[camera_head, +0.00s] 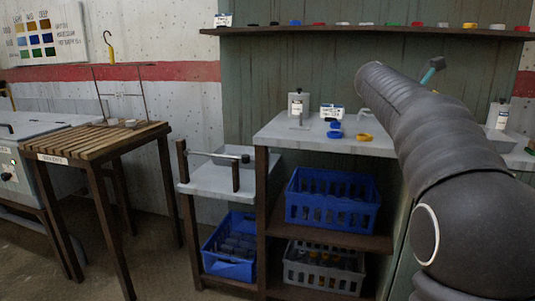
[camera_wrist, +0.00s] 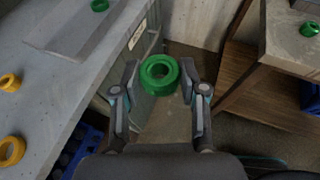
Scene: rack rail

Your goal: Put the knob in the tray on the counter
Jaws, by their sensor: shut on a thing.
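My gripper (camera_wrist: 160,82) is shut on a green ring-shaped knob (camera_wrist: 147,84) in the wrist view. The knob sits between the fingertips, held up over the gap between two counters. In the head view my gripper is mostly hidden behind my arm. A pale grey tray (camera_wrist: 62,40) lies on the left counter (camera_wrist: 50,85) in the wrist view, left of the gripper and apart from it. A small green ring (camera_wrist: 99,5) shows at the tray's far end; I cannot tell if it is inside.
Two yellow rings (camera_wrist: 12,150) lie on the left counter. Another green piece (camera_wrist: 310,28) is on the wooden-edged surface at right. The head view shows blue rings (camera_head: 335,134), a blue crate (camera_head: 333,212) below, and a wall shelf (camera_head: 370,31) with small coloured parts.

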